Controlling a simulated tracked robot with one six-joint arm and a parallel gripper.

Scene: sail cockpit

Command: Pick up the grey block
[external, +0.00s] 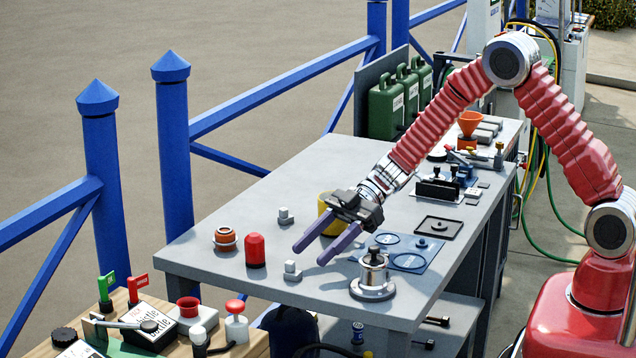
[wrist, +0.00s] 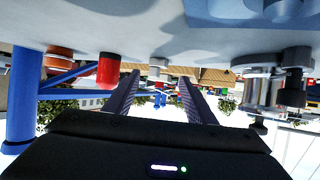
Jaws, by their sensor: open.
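Two small grey blocks, each with a smaller raised part on top, stand on the grey table in the external view. One grey block (external: 292,272) is near the table's front edge; the other grey block (external: 286,216) is farther back. I cannot tell which one is meant. My gripper (external: 310,256) is open and empty, its two purple fingers reaching down-left above the table, with the front block just beyond the tips. The wrist view is upside down; there a small grey block (wrist: 157,62) shows between the open fingers of my gripper (wrist: 159,80), apart from them.
A red cylinder (external: 255,250) stands left of the front block, and a chrome pot (external: 373,278) stands to its right. An orange ring-topped piece (external: 225,240) is farther left. A yellow object (external: 327,215) is partly hidden behind my gripper. The table's (external: 215,200) back left is clear.

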